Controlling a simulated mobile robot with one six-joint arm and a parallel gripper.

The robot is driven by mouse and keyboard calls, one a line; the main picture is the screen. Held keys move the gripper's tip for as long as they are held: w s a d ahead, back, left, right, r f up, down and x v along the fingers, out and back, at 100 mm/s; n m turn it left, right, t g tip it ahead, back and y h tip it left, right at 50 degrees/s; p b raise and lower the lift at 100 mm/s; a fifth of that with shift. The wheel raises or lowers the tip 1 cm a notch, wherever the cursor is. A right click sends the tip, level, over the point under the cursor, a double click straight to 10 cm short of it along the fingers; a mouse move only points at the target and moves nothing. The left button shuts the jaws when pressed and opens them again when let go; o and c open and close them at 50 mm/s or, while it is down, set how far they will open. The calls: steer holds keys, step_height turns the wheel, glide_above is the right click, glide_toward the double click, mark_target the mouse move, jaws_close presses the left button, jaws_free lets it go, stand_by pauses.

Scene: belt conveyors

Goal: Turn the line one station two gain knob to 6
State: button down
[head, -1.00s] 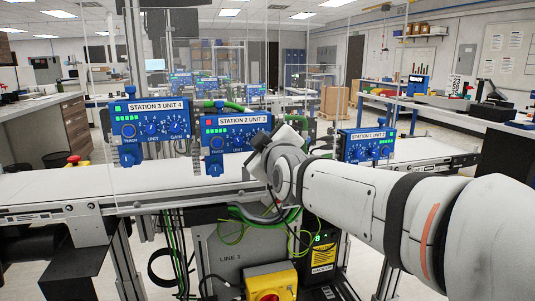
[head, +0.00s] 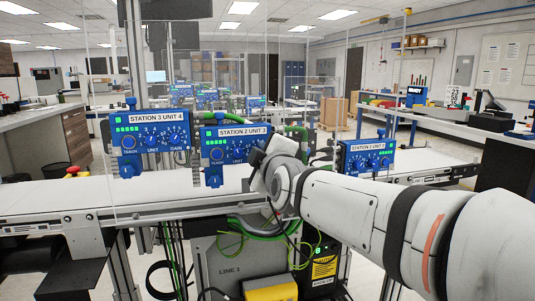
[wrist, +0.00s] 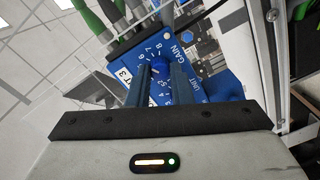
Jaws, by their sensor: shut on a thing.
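The blue station 2 unit 3 box (head: 232,131) stands behind the belt left of centre in the head view, with green lights lit at its upper left. Its right side is hidden by my wrist. In the wrist view, the fingers of my gripper (wrist: 160,74) are shut on the blue gain knob (wrist: 159,66), one finger on each side. The blue panel (wrist: 224,78) around it carries the words GAIN and UNIT and a ring of white numbers. The fingers hide part of the ring, and I cannot tell which number the knob points to.
The station 3 unit 4 box (head: 151,120) stands to the left, and another blue station box (head: 365,145) to the right. The white belt (head: 60,193) runs below them. Clear panels stand around the boxes. A yellow box (head: 270,290) is low in front.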

steer(key=shift+r, duration=0.25)
steer(key=c, duration=1.3)
jaws_free()
steer(key=shift+f, duration=0.15)
steer(key=p+v, duration=0.1)
steer(key=v, duration=0.6)
steer(key=shift+s, duration=0.35)
steer(key=shift+d+f, duration=0.1)
